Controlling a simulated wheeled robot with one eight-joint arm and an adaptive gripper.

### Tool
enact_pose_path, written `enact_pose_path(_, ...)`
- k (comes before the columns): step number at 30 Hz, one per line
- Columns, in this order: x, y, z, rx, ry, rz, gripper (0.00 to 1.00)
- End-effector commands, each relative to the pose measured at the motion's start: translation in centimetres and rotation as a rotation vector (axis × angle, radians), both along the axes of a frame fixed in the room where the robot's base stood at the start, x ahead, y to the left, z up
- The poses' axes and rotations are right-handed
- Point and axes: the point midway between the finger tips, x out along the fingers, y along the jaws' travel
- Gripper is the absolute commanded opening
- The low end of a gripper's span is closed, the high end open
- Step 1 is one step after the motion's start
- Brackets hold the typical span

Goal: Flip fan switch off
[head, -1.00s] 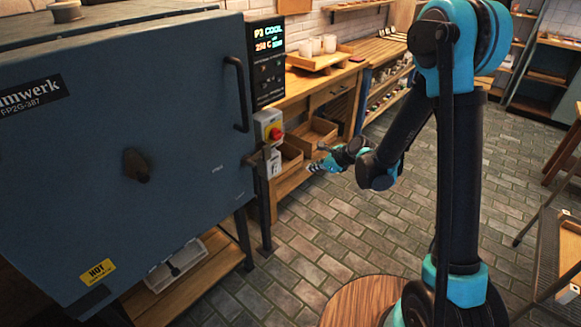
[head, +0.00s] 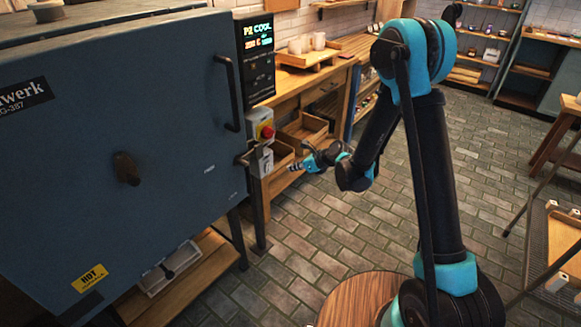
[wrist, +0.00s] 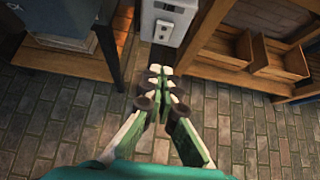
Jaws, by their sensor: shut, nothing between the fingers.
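A grey box (wrist: 168,20) with dark details also shows at the top of the wrist view, partly cut off by the frame edge. My gripper (head: 292,168) is to the right of the switch box, apart from it. In the wrist view my gripper (wrist: 166,78) is shut and empty, its fingertips below the box.
The blue kiln (head: 130,140) fills the left, with a handle (head: 228,93) and a display (head: 256,45) reading COOL. A wooden workbench (head: 300,85) with open bins (head: 304,132) stands behind my gripper.

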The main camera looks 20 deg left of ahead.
Motion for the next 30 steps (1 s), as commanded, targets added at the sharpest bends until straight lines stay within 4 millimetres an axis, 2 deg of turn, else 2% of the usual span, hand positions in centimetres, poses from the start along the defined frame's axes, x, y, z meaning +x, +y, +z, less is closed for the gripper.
enact_pose_path(12, 2.4, 5.9, -5.0, -0.001, -0.001, 0.001, 0.0)
enact_pose_path(16, 3.1, 7.7, -4.5, 0.0, -0.001, 0.002, 0.0)
enact_pose_path(21, 3.7, 8.9, -4.3, 0.0, -0.001, 0.001, 0.0)
enact_pose_path(30, 3.9, 9.3, -4.3, 0.0, -0.001, -0.001, 0.0)
